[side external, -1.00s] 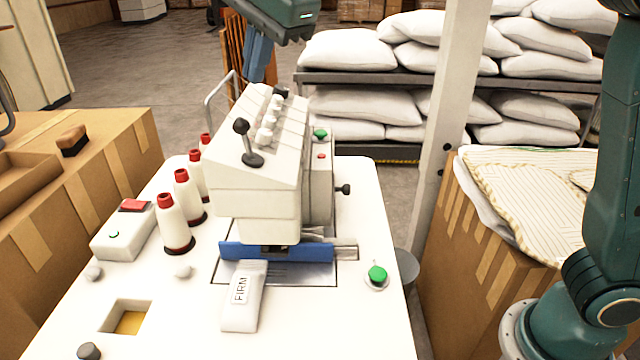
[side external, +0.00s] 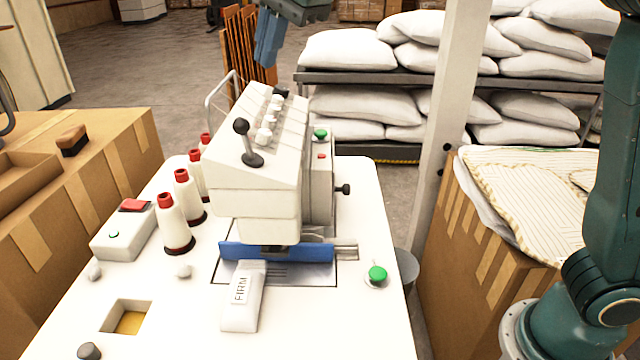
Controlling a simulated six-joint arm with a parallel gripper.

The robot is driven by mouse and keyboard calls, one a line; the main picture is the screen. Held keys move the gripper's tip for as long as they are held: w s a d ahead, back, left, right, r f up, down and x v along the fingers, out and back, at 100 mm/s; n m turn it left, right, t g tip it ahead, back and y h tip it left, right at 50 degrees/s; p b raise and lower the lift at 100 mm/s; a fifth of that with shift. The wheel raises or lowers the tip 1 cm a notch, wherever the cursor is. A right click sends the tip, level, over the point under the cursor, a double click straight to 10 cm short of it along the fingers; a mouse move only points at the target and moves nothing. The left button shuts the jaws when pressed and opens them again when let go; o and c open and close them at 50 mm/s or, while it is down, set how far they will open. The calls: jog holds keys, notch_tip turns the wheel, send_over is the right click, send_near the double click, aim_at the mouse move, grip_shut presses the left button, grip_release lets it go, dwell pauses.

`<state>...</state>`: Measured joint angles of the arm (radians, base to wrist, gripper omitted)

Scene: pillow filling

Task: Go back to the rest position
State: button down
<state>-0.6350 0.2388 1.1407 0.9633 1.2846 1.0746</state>
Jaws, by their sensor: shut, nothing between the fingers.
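My gripper (side external: 268,50) is at the top of the side external view, above and behind the white sewing machine (side external: 255,190). Its blue fingers are together and hold nothing. It is clear of the machine and the table. A white pillow-like packet marked FIRM (side external: 242,298) lies on the white table in front of the machine, with its far end by the blue bar (side external: 275,251). The upper part of my gripper's mount is cut off by the frame edge.
Thread cones (side external: 174,225) and a switch box (side external: 125,232) stand left of the machine. A green button (side external: 377,274) is at right. Cardboard boxes (side external: 480,285) flank the table. A post (side external: 445,130) and a rack of white pillows (side external: 365,105) stand behind.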

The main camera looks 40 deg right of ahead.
jog(key=s+d+f+n+h, duration=0.1)
jog(key=s+d+f+n, duration=0.1)
jog(key=s+d+n, duration=0.45)
jog(key=s+d+f+n, duration=0.2)
jog(key=s+d, duration=0.2)
jog(key=d, duration=0.6)
jog(key=s+d+f+n, duration=0.3)
jog(key=s+f+n, duration=0.5)
jog(key=s+f, duration=0.4)
jog(key=shift+s+f+t+y, duration=0.3)
jog(key=shift+s+t+y, duration=0.1)
jog(key=shift+s, duration=0.75)
